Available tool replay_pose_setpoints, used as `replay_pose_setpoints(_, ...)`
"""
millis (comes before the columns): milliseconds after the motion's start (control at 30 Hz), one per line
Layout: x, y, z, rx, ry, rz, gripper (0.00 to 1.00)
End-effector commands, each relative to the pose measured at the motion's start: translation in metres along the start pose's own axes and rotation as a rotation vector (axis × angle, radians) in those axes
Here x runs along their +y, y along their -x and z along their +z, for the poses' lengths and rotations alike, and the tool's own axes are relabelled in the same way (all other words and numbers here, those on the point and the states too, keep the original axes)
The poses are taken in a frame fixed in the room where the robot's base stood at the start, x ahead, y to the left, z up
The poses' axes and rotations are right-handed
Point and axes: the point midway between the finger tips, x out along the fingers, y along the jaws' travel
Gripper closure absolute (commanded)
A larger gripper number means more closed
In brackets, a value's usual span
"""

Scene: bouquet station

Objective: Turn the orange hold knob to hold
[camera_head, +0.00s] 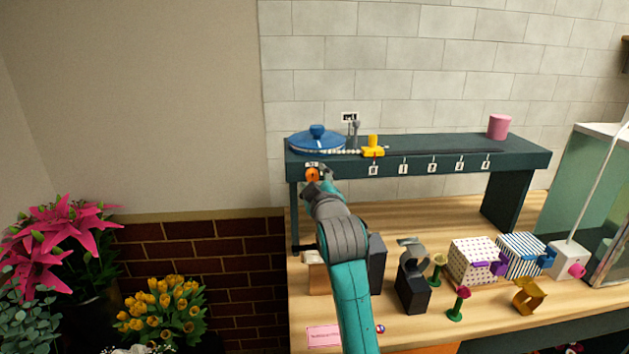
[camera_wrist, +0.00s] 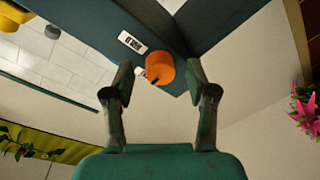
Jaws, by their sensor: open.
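The orange hold knob (camera_head: 312,175) sits on the front edge of the dark teal shelf, at its left end, under a small white label. It also shows in the wrist view (camera_wrist: 160,66), with a dark mark on its rim. My gripper (camera_wrist: 161,78) is open, with one finger on either side of the knob and a gap to each. Whether the fingertips reach past the knob's face I cannot tell. In the head view my gripper (camera_head: 325,185) is just right of and below the knob, partly hidden by my own arm.
The shelf (camera_head: 430,160) bears a blue lidded thing (camera_head: 318,138), a yellow piece (camera_head: 373,148) and a pink cup (camera_head: 499,126). Below, the wooden table holds black blocks (camera_head: 411,288), patterned boxes (camera_head: 472,259) and small flower stands. Pink flowers (camera_head: 55,232) stand at left.

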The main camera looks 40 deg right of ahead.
Motion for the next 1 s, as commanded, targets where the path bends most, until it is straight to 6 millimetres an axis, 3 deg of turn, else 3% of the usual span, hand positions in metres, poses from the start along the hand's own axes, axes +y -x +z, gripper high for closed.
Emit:
replay_pose_setpoints(367,0.0,-0.0045,0.0002,0.0,0.0,0.0,0.45)
replay_pose_setpoints(500,0.0,-0.0044,0.0002,0.0,0.0,0.0,0.8)
replay_pose_setpoints(600,-0.0001,-0.0044,0.0002,0.0,0.0,0.0,1.0)
replay_pose_setpoints(1000,-0.0003,-0.0044,0.0003,0.004,-0.062,0.004,1.0)
